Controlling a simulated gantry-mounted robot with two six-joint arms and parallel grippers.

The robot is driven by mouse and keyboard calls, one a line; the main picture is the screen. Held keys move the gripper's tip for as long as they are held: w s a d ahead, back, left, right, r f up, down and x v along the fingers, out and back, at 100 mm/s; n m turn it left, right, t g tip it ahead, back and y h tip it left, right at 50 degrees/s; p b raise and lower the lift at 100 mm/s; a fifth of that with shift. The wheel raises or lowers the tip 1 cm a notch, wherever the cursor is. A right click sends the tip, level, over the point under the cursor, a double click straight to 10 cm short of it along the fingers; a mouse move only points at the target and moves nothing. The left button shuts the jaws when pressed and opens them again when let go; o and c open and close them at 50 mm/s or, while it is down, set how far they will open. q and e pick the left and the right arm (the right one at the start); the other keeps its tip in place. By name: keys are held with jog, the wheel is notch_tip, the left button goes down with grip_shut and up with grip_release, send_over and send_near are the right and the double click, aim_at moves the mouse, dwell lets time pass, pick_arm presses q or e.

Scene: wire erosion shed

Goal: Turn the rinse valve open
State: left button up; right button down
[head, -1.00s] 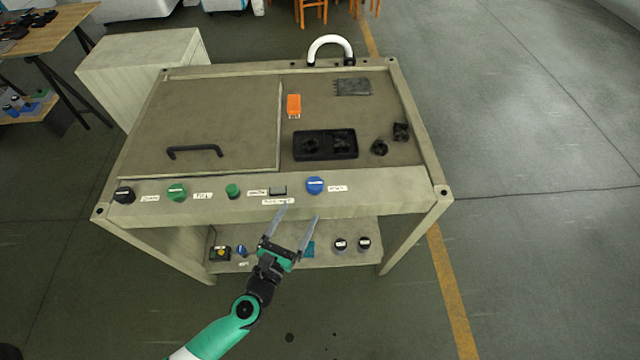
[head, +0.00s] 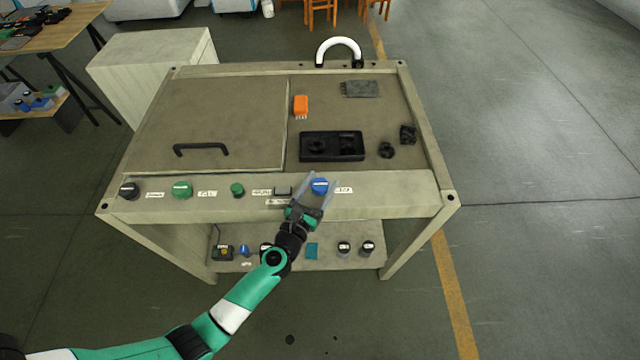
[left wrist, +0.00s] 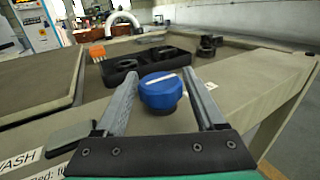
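A round blue knob (head: 320,186) with a white pointer line sits on the sloped front panel of the bench, right of the other controls. I take it for the rinse valve, but its label is too small to read. In the left wrist view the blue knob (left wrist: 161,91) shows between the fingers, its line running nearly crosswise. My left gripper (head: 322,180) is open, one finger on each side of the knob. In the left wrist view the open gripper (left wrist: 157,77) shows gaps beside the knob; I see no contact. My right gripper is not in view.
The panel also carries a black knob (head: 129,190), a large green knob (head: 181,189), a small green knob (head: 237,189) and a grey rocker (head: 283,191). A black tray (head: 304,156) and an orange block (head: 301,104) lie on the bench top. A lower shelf holds small parts.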

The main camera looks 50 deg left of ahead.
pick_arm(q)
jog(key=c, duration=1)
jog(key=shift+y, duration=0.3)
jog(key=shift+d+n+g+y+b, duration=0.15)
jog(key=shift+n+g+y+b, duration=0.3)
jog(key=shift+n+g+y, duration=0.45)
jog(key=shift+w+f+n+g+y+b, duration=0.15)
jog(key=shift+n+g+y+b, duration=0.45)
jog(key=shift+n+y, duration=0.45)
jog(key=n+g+y+b, duration=0.3)
jog(key=n+g+b, duration=0.1)
jog(key=b, duration=0.4)
jog(key=n+g+y+b, duration=0.4)
jog(key=g+b, duration=0.2)
jog(key=b, duration=0.2)
jog(key=shift+f+b, duration=0.15)
jog(key=shift+b, duration=0.2)
jog(key=shift+s+r+g+b, duration=0.2)
jog(key=shift+r+g+b, duration=0.1)
jog(key=shift+g+b, duration=0.25)
